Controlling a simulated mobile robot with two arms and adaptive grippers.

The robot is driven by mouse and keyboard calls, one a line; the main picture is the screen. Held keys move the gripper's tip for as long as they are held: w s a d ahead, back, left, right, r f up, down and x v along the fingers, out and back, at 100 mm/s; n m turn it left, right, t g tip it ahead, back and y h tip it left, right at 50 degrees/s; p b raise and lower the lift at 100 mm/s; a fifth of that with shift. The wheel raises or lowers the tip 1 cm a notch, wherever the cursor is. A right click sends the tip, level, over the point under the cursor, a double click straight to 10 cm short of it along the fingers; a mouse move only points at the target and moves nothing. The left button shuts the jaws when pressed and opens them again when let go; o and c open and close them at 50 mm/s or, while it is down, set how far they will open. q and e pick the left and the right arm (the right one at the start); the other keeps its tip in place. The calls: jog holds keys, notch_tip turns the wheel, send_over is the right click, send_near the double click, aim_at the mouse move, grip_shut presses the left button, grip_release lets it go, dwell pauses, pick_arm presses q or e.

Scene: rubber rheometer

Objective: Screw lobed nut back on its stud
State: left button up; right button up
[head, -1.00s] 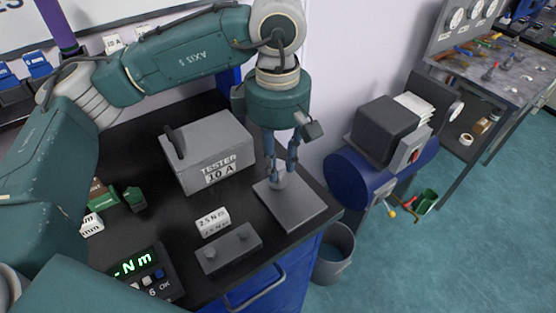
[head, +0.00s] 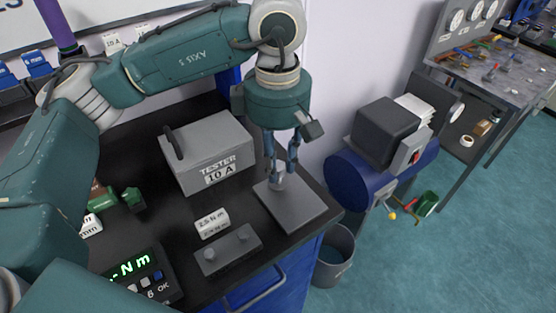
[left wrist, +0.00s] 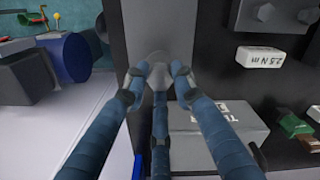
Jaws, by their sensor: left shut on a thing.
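My left gripper (head: 281,174) points down over the grey square plate (head: 297,213) at the bench's right end. Its fingers are shut on a grey lobed nut (head: 277,182), low over the back part of the plate. In the left wrist view the fingers close around the nut (left wrist: 157,76), with the plate (left wrist: 150,25) beyond it. The stud is hidden, and I cannot tell whether the nut sits on it. My right gripper is not in view.
A grey tester box (head: 207,151) stands left of the plate. A grey block with two knobs (head: 229,250), a white 2.5 N m label (head: 212,223) and a torque display (head: 140,278) are nearer the front. A bin (head: 335,255) stands on the floor, right of the bench.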

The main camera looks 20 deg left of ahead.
pick_arm(q)
jog(key=shift+f, duration=0.2)
jog(key=shift+f+b, duration=1)
jog(key=shift+b, duration=0.1)
jog(key=o, duration=1.1)
